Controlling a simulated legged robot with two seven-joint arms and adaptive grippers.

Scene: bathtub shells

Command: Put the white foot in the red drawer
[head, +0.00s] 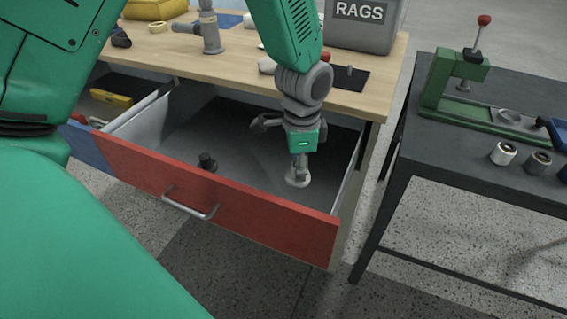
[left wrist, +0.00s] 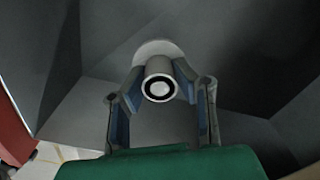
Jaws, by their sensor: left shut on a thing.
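The red drawer (head: 260,230) is pulled open under the wooden bench, with a grey inside. My left gripper (head: 298,168) reaches down into the drawer near its right side. It is shut on the white foot (head: 297,181), a pale piece with a round flange at its lower end. I cannot tell whether the flange touches the drawer floor. My right gripper is not in view.
A small dark foot (head: 207,162) stands in the drawer near its front. The bench top (head: 245,60) holds a RAGS bin (head: 362,22) and a grey fitting (head: 210,32). A dark table (head: 450,150) at right carries a green press (head: 452,85) and several rollers.

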